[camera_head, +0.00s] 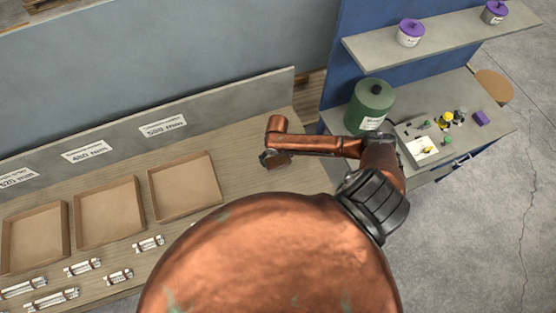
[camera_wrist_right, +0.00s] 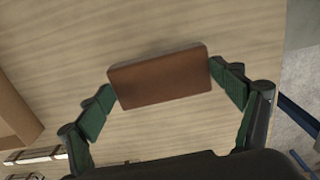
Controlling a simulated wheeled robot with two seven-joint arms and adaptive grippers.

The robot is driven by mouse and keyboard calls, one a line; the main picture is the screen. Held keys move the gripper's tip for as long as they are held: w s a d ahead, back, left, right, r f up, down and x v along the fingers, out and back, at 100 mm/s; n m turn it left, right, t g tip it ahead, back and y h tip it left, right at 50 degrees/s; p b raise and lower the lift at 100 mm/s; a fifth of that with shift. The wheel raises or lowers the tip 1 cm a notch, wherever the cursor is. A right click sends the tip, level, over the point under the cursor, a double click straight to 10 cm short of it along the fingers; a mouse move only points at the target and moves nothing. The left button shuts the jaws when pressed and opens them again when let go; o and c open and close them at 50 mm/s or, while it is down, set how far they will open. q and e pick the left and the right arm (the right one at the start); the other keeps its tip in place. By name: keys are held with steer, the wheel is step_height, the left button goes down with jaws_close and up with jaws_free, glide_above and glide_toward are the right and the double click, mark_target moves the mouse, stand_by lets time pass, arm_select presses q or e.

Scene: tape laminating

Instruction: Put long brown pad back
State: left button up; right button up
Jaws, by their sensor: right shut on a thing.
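The long brown pad (camera_wrist_right: 160,78) shows in the right wrist view as a brown block between the two green-padded fingers of my right gripper (camera_wrist_right: 165,88). The gripper is shut on it, one finger at each end. Wood-grained table surface lies behind the pad. In the head view the pad is a small dark brown piece (camera_head: 279,162) below my right wrist, over the right part of the table (camera_head: 245,152). I cannot tell whether it touches the table. My left gripper is not in view.
Several shallow open boxes (camera_head: 185,187) stand in a row on the table's left, below millimetre labels on the back board (camera_head: 163,126). Several small white labelled packets (camera_head: 148,244) lie before them. A green canister (camera_head: 369,106) and a control panel (camera_head: 450,130) stand on the right bench.

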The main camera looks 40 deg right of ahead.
mark_target(278, 160)
steer(key=shift+w+d+f, duration=0.25)
steer(key=shift+d+f, duration=0.05)
steer(key=shift+f, duration=0.2)
steer(key=shift+d+f, duration=0.1)
steer(key=shift+f, duration=1.5)
steer(key=shift+f, duration=0.1)
steer(key=o, duration=1)
step_height(278, 160, up, 12)
steer(key=shift+r, duration=0.1)
